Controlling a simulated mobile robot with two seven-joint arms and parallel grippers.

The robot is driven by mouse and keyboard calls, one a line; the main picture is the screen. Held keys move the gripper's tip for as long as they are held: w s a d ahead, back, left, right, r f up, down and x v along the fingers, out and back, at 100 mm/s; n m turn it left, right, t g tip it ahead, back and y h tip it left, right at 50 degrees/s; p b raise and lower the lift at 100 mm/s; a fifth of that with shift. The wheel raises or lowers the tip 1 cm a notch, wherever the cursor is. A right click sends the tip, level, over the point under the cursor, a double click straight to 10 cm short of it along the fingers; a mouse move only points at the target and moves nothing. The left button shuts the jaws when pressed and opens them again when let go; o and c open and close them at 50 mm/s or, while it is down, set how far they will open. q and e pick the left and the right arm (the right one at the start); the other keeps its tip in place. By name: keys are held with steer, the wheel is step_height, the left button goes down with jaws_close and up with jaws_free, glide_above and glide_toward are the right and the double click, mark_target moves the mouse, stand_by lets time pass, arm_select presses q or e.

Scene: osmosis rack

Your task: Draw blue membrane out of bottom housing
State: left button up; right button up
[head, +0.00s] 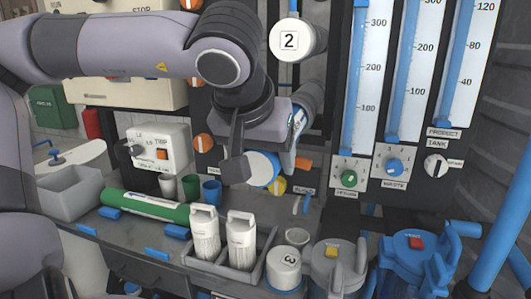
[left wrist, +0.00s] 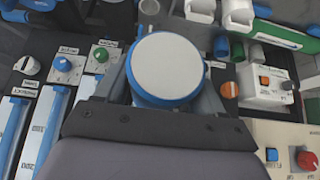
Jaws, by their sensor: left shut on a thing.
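The blue membrane (head: 263,168) shows as a pale round end face with a blue rim, facing outward at the middle of the head view. It also fills the centre of the left wrist view (left wrist: 166,65). My left gripper (head: 268,158) is shut on it, with one finger on each side of the rim; both fingers flank it in the left wrist view (left wrist: 166,88). The bottom housing is hidden behind my gripper and the membrane, so I cannot tell how far the membrane sits in it. My right gripper is not in view.
A white cap marked 3 (head: 284,270) lies on the counter. Near it are a rack (head: 262,263) with two white cartridges, a green cylinder (head: 145,207) and a grey jug (head: 336,265). A housing with cap 2 (head: 291,39) is above my gripper. Gauges stand at right.

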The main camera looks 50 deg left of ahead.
arm_select(q)
steer(key=shift+s+d, duration=0.25)
steer(key=shift+s, duration=0.25)
steer(key=shift+s+d, duration=0.25)
steer(key=shift+s, duration=0.2)
steer(key=o, duration=1.4)
steer(key=shift+s, duration=0.1)
steer(key=p+v, duration=0.1)
steer(key=v, duration=0.6)
steer(key=shift+d+r, duration=0.1)
